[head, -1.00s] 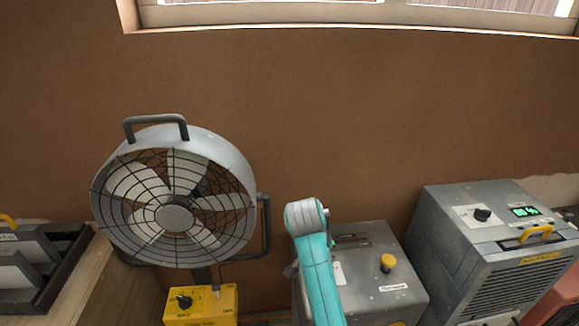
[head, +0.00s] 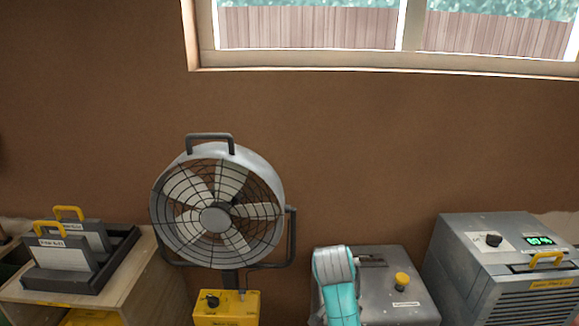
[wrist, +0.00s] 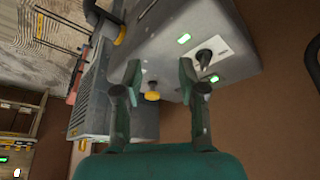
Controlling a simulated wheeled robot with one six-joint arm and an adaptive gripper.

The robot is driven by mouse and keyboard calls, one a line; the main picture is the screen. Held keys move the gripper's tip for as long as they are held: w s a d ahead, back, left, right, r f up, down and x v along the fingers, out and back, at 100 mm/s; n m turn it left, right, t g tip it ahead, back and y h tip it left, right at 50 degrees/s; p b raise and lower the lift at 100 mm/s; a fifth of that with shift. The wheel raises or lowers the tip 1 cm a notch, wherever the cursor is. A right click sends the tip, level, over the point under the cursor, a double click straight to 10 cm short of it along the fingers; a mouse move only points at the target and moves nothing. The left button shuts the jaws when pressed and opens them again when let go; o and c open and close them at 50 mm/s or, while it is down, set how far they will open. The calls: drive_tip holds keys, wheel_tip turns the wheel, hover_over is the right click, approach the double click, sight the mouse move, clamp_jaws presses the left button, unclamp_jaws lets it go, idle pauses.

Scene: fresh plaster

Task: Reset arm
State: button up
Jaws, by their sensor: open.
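My gripper (wrist: 160,82) is open in the wrist view, with two dark green fingers apart and nothing between them. Beyond the fingers is a grey box (wrist: 165,40) with a black knob, green lights and a yellow knob. In the head view my teal arm stands in front of a grey box (head: 395,275) with a yellow knob (head: 402,280). My gripper's fingers do not show in the head view.
A round fan (head: 215,215) stands left of my arm, above a yellow control box (head: 227,308). A grey unit with a green display (head: 500,260) stands right. A wooden shelf (head: 165,285) bears a dark tray (head: 120,258).

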drive_tip(key=s+d+f+n+t, duration=0.3)
drive_tip(key=s+f, duration=0.6)
drive_tip(key=f, duration=0.5)
drive_tip(key=s+f+n+t+y, duration=0.1)
drive_tip(key=s+f+n, duration=0.15)
drive_tip(key=s, duration=0.45)
drive_tip(key=s+f+n+t+y, duration=0.1)
drive_tip(key=s+f+t, duration=0.1)
drive_tip(key=s+f, duration=0.35)
drive_tip(key=s+r+n+t, duration=0.1)
drive_tip(key=s+r+t, duration=0.2)
drive_tip(key=s+r, duration=0.7)
drive_tip(key=s+r+n+t+y, duration=0.1)
drive_tip(key=s+r+t, duration=0.1)
drive_tip(key=s+r, duration=0.9)
drive_tip(key=s, duration=0.8)
drive_tip(key=shift+s+d+n+t, duration=0.15)
drive_tip(key=shift+d+n+t, duration=0.2)
drive_tip(key=shift+t, duration=0.05)
